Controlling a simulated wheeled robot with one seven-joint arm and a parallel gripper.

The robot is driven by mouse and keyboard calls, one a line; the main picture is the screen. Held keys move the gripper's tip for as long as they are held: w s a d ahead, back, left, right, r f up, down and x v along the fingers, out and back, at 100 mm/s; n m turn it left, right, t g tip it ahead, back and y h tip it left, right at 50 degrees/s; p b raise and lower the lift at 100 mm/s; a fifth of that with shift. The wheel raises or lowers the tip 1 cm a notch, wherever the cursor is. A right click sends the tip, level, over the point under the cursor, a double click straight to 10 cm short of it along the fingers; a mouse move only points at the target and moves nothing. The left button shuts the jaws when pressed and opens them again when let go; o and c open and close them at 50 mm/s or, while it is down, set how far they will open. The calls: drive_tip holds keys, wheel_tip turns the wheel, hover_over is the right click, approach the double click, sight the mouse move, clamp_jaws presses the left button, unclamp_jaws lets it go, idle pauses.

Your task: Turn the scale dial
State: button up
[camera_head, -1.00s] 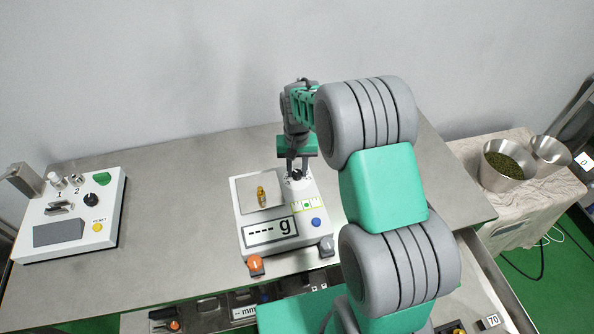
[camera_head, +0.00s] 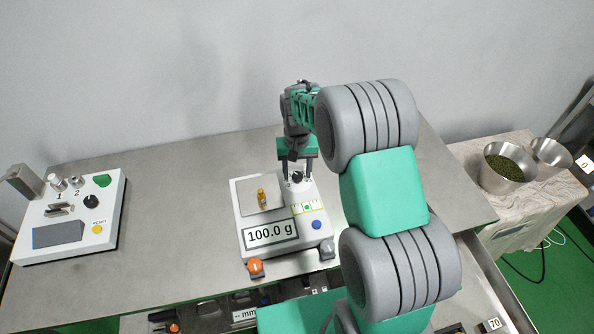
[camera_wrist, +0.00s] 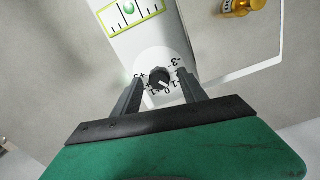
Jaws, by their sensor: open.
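The white scale (camera_head: 283,240) stands on the steel table, and its display (camera_head: 270,233) reads 100.0 g. A small brass weight (camera_head: 262,198) stands on its square pan (camera_head: 248,203). The dark scale dial (camera_wrist: 159,77) sits in a white round face with numbers around it, at the back right of the scale. My gripper (camera_wrist: 160,86) is open, with one finger on each side of the dial. I cannot tell whether the fingers touch it. In the head view my gripper (camera_head: 297,172) points down over the dial and partly hides it.
A green bubble level (camera_head: 307,207), a blue button (camera_head: 317,225) and orange (camera_head: 255,267) and grey (camera_head: 327,250) feet are on the scale. A control box (camera_head: 70,218) stands at left. Metal bowls (camera_head: 503,168) stand on a side table at right. The table between box and scale is clear.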

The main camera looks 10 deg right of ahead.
wheel_tip(320, 180, up, 8)
drive_tip(key=shift+f+b, duration=0.1)
drive_tip(key=shift+b, duration=0.6)
drive_tip(key=shift+w+n, duration=0.3)
drive_tip(key=shift+n, duration=0.1)
drive_tip(key=g, duration=0.1)
hover_over(302, 197)
drive_tip(key=shift+n, duration=0.3)
wheel_tip(302, 197, down, 5)
drive_tip(key=shift+f, duration=0.2)
drive_tip(key=shift+n, duration=0.3)
drive_tip(key=s, duration=0.5)
drive_tip(key=s+r, duration=0.1)
drive_tip(key=s, duration=0.1)
drive_tip(key=shift+s+d+r, duration=0.1)
drive_tip(key=shift+s, duration=0.2)
drive_tip(key=s+r+t, duration=0.1)
drive_tip(key=s+r, duration=0.3)
drive_tip(key=s, duration=0.3)
wheel_tip(302, 197, up, 9)
drive_tip(key=t, duration=0.3)
drive_tip(key=shift+w+f+t, duration=0.15)
drive_tip(key=shift+w+t, duration=0.2)
drive_tip(key=shift+t, duration=0.05)
